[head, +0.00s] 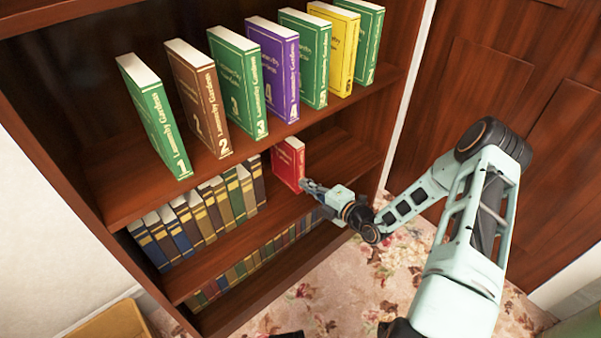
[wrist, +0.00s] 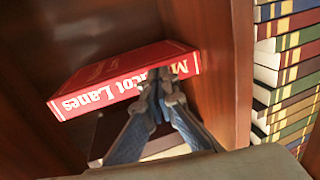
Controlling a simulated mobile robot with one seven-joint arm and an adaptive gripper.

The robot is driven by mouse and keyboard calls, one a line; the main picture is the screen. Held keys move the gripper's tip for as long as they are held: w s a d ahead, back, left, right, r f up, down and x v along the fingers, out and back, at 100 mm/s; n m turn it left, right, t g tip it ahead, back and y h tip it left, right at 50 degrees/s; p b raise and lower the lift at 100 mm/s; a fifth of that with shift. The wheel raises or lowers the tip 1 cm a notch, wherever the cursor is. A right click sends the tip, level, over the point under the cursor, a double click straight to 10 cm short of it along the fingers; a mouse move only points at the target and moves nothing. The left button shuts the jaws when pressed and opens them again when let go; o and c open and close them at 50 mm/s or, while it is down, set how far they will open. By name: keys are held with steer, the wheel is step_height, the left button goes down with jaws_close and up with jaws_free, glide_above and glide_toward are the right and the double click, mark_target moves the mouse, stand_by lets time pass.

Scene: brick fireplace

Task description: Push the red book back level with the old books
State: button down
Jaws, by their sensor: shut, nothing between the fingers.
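The red book (head: 288,163) stands upright on the middle shelf, just right of the row of old books (head: 207,208), with a narrow gap between. Its spine seems to sit slightly forward of theirs, but the angle makes this hard to judge. In the wrist view the red book (wrist: 125,78) shows its lettered spine and a red cover. My gripper (head: 304,184) is shut and empty, its tips at the lower part of the spine. In the wrist view the closed fingertips (wrist: 162,84) overlap the spine's edge; I cannot tell whether they touch it.
Numbered books (head: 240,85) stand on the shelf above. More old books (head: 255,262) fill the shelf below; several books also show at the right of the wrist view (wrist: 290,75). The middle shelf is bare right of the red book (head: 345,160). A cabinet side (head: 390,100) stands at right.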

steer(key=shift+r+x, duration=0.2)
steer(key=shift+x, duration=0.75)
steer(key=f+p+v, duration=0.2)
steer(key=p+v, duration=0.1)
steer(key=v, duration=0.6)
steer(key=shift+s+d, duration=0.35)
steer(key=shift+s, duration=0.2)
